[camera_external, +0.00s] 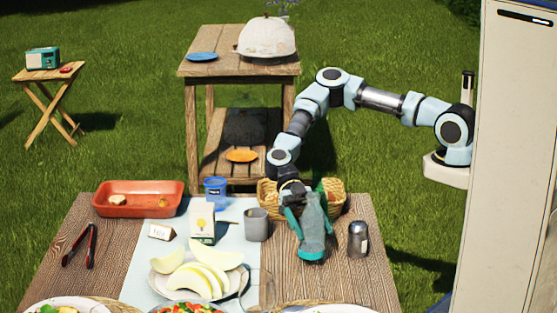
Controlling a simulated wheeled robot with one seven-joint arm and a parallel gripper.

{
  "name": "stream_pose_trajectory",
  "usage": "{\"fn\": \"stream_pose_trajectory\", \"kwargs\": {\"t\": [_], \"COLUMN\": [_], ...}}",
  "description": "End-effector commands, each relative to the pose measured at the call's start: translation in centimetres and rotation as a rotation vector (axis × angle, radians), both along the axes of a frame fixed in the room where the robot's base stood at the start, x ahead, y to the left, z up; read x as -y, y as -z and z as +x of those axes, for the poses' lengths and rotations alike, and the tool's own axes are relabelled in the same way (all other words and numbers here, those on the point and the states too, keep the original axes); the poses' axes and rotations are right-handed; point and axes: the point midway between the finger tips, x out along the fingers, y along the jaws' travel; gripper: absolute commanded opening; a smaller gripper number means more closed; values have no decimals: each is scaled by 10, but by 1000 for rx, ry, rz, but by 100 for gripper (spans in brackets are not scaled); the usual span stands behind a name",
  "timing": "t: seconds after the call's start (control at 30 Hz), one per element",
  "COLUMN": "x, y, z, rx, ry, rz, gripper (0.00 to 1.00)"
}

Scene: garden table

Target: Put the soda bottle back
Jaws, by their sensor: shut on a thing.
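The soda bottle (313,232) is a grey-green bottle over the right part of the garden table. My gripper (302,213) comes down from behind and is shut on the bottle, with teal fingers beside it. The bottle looks slightly tilted, and its lower end is near the tabletop; I cannot tell whether it touches. A wicker basket (267,199) stands just behind the bottle and is partly hidden by my gripper.
A grey cup (256,225) stands left of the bottle and a metal-topped shaker (358,240) right of it.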

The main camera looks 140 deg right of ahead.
Motion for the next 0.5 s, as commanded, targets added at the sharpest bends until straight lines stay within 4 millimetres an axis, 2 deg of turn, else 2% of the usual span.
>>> {"fn": "stream_pose_trajectory", "kwargs": {"t": [0.17,0.5], "x": [0,0], "y": [20,25], "z": [0,0], "rx": [0,1], "ry": [2,1], "rz": [3,2], "gripper": [0,0]}}
